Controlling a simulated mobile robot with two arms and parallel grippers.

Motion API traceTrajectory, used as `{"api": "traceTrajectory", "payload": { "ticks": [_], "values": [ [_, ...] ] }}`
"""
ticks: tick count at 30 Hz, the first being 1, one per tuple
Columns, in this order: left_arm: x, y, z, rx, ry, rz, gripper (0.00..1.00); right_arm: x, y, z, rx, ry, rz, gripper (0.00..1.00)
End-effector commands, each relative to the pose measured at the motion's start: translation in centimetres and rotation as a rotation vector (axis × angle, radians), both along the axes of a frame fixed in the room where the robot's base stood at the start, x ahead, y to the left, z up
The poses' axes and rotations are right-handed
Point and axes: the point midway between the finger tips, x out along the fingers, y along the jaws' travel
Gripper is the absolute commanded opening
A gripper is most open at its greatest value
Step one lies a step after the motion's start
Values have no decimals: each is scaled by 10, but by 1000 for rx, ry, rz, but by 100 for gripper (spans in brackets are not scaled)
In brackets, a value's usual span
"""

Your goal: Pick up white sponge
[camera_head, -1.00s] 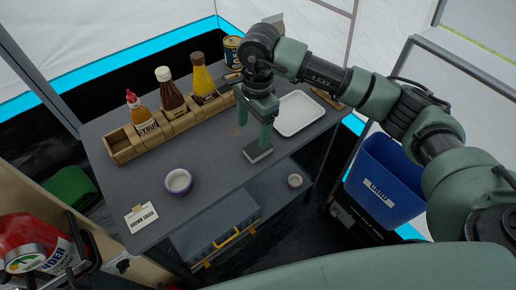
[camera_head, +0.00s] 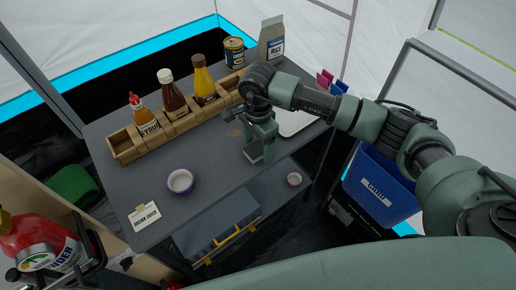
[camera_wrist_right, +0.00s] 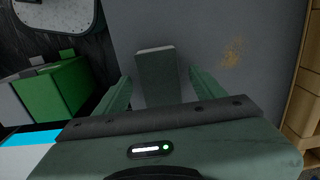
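In the head view my right gripper (camera_head: 260,155) points down at the table's front right part and hides most of the sponge. My left gripper is in neither view.
A wooden rack (camera_head: 128,150) with several sauce bottles runs along the back. A purple-rimmed bowl (camera_head: 180,182) and a label card (camera_head: 144,216) stand at left.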

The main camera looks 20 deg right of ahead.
Motion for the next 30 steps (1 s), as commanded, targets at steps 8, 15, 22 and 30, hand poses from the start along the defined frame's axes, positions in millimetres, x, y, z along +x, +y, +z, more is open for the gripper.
{"api": "traceTrajectory", "payload": {
  "ticks": [8, 15, 22, 30],
  "values": [
    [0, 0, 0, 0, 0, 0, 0, 0, 0, 0, 1, 0, 0, 1],
    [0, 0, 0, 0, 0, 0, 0, 0, 0, 2, 1, -1, 0, 1],
    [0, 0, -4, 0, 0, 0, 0, 1, 0, 23, 2, -5, 1, 1],
    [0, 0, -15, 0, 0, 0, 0, 2, 0, 90, 1, -9, 1, 1]
  ]
}}
